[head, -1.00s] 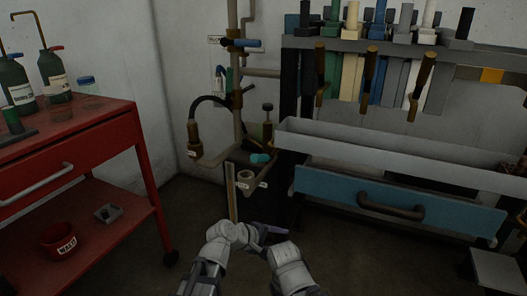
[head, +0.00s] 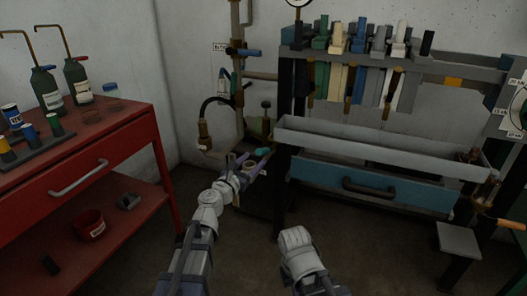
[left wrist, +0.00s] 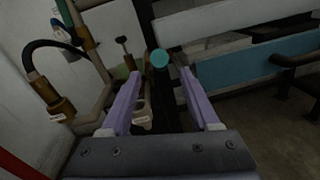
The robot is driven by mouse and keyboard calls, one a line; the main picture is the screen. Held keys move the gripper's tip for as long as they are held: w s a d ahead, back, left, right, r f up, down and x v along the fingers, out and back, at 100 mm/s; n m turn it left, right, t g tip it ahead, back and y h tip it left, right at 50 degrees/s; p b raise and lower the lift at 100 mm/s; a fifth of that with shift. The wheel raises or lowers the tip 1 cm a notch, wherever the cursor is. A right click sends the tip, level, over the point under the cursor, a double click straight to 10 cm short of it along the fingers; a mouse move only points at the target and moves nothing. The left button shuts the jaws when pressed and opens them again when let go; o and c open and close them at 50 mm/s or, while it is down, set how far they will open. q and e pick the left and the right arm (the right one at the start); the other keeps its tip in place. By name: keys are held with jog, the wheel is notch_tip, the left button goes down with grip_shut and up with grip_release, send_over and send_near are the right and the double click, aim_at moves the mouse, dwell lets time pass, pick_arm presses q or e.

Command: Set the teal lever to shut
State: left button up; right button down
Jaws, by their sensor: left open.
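The teal lever (head: 263,151) is low on the pipework at the back, near the left end of the grey trough. Its rounded teal end also shows in the left wrist view (left wrist: 160,59), between and beyond the purple fingertips. My left gripper (head: 247,164) is open and close in front of the lever. In the left wrist view the open left gripper (left wrist: 162,76) has nothing clearly between its fingers. The lever's arm and pivot are mostly hidden. Part of my right arm shows at the bottom of the head view, but its gripper does not.
A blue-handled lever (head: 247,52) sits higher on the pipe. A black hose with a brass fitting (head: 204,135) hangs left of my gripper. The grey trough (head: 350,138) and blue drawer (head: 325,177) stand to the right. A red cart (head: 130,130) stands left. Floor between is clear.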

aim_at(263, 151)
pick_arm(q)
jog(key=x, duration=0.7)
jog(key=shift+w+d, duration=0.25)
jog(key=shift+w, duration=0.1)
grip_shut()
dwell(1.1)
